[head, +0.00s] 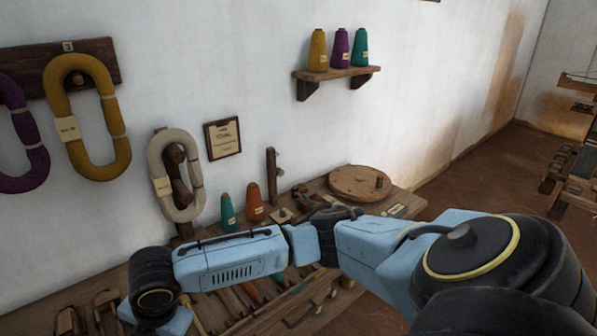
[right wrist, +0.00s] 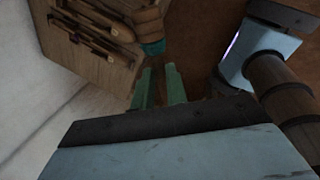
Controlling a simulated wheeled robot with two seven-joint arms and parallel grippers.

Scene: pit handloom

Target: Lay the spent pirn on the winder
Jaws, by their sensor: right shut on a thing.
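My right arm crosses the head view from the right, and its hand runs out at the bottom left, so its gripper is hidden there. In the right wrist view my right gripper (right wrist: 159,73) has its two green fingers close together. A wooden piece with a teal band, which looks like the pirn (right wrist: 152,47), shows at the fingertips; the grip itself is hard to make out. The winder, with its round wooden wheel (head: 358,181), stands on the bench (head: 405,203) against the wall, partly behind my arm. My left gripper is not in view.
An orange cone (head: 255,203) and a teal cone (head: 228,212) stand on the bench. A wall shelf (head: 337,75) holds three cones. A wooden tray (right wrist: 122,62) with long wooden pieces lies left of the fingers. A brown banded cylinder (right wrist: 285,90) is at the right.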

